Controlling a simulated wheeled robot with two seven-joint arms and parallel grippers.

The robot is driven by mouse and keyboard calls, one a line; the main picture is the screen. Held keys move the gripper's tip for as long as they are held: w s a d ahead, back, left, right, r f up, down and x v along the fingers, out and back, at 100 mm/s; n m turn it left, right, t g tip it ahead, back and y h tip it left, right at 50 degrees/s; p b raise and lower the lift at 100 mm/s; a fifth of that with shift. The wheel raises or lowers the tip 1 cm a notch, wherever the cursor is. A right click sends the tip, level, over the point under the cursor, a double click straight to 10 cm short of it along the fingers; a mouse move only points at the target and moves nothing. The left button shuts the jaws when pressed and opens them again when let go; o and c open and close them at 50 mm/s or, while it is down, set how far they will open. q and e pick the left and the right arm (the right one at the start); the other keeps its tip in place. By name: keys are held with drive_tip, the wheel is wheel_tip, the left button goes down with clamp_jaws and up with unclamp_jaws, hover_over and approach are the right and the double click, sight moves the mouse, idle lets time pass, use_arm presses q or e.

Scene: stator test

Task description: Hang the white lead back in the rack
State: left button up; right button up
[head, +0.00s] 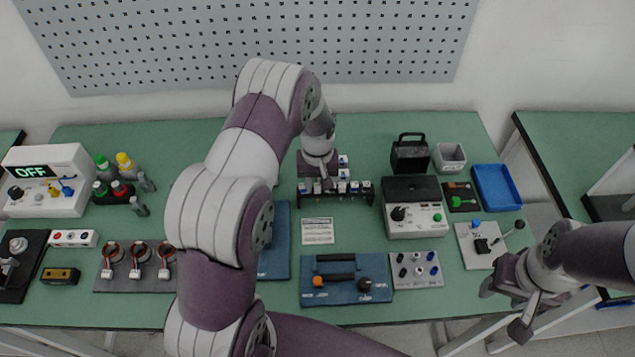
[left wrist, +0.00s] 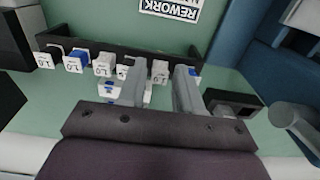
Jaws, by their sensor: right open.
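The rack (head: 334,197) is a dark bar at the back middle of the bench, with several white-labelled plugs along it; some show blue. It also shows in the left wrist view (left wrist: 100,50). My left gripper (head: 322,184) is at the rack, pointing down. In the left wrist view its two fingers (left wrist: 158,88) stand apart on either side of a white labelled plug (left wrist: 160,70) in the rack row. I see no grip on it. I cannot tell which plug belongs to the white lead. My right gripper (head: 503,308) is open and empty at the front right.
A white card (head: 318,231) lies in front of the rack. A grey meter box (head: 414,216) stands right of it. A blue tray (head: 496,187) is at right. White and blue pieces (head: 344,173) stand just behind the rack.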

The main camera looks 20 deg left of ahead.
use_arm(q)
wheel_tip(320, 180, up, 13)
drive_tip(key=b, duration=0.1)
drive_tip(key=shift+f+b, duration=0.2)
drive_tip(key=shift+b, duration=0.2)
idle(0.4)
drive_tip(key=s+d+m, duration=0.2)
drive_tip(key=s, duration=0.7)
drive_tip(key=s+d+m+t, duration=0.1)
drive_tip(key=s+d+m, duration=0.1)
drive_tip(key=s, duration=0.6)
drive_tip(key=shift+s+d+f+m, duration=0.15)
drive_tip(key=shift+s+f+m, duration=0.25)
drive_tip(key=shift+m, duration=0.2)
drive_tip(key=shift+s, duration=0.15)
